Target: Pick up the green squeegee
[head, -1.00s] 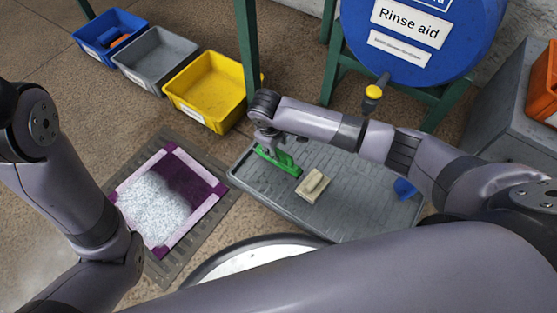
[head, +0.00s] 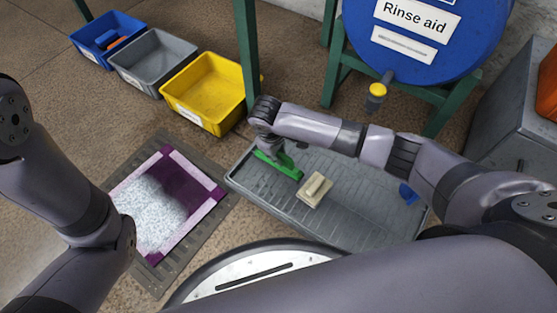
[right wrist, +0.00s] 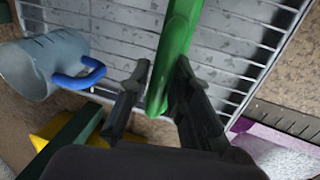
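The green squeegee (head: 287,167) lies on the grey ribbed tray (head: 350,222), near its left end. My right gripper (head: 270,153) is down at the squeegee, its fingers partly hidden in the head view. In the right wrist view the green squeegee (right wrist: 176,50) runs between the two dark fingers of my right gripper (right wrist: 157,90). The fingers are apart, with a visible gap on the left and the right finger close beside the green part. My left arm is at the left edge of the head view; its gripper is outside the picture.
A beige block-like brush (head: 314,190) lies right of the squeegee. Blue, grey and yellow bins (head: 205,92) stand behind. A rug (head: 165,200) lies left of the tray. A grey jug with a blue handle (right wrist: 45,65) shows in the wrist view. A blue drum (head: 420,40) stands behind.

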